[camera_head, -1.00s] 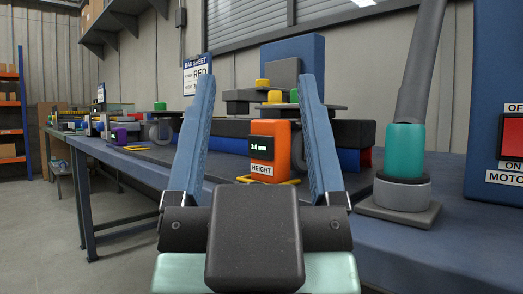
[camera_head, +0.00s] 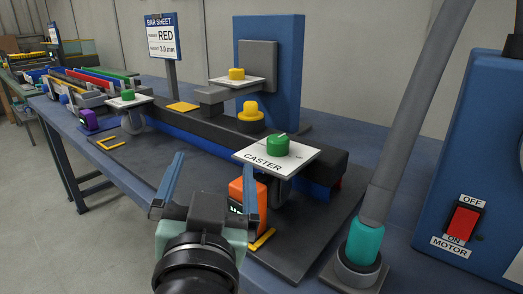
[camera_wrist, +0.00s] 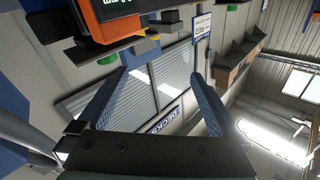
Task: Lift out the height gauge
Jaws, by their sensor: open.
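The height gauge is an orange block (camera_head: 237,189) with a dark display, standing on the dark base near the CASTER plate. In the head view it is partly hidden behind the right finger of my gripper. In the wrist view its orange housing (camera_wrist: 126,10) and part of its display are cut off by the top edge. My gripper (camera_head: 214,168) is open, and its blue fingers point up and away. In the wrist view the space between the fingers (camera_wrist: 160,74) holds nothing, and the gauge lies outside it. I cannot tell whether a finger touches the gauge.
A CASTER plate with a green knob (camera_head: 278,145) overhangs just behind the gauge. A black bar (camera_head: 200,130) runs behind. A grey post with a teal collar (camera_head: 364,241) and a blue motor switch box (camera_head: 432,200) stand right. A yellow corner mark (camera_head: 262,239) lies by the gauge.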

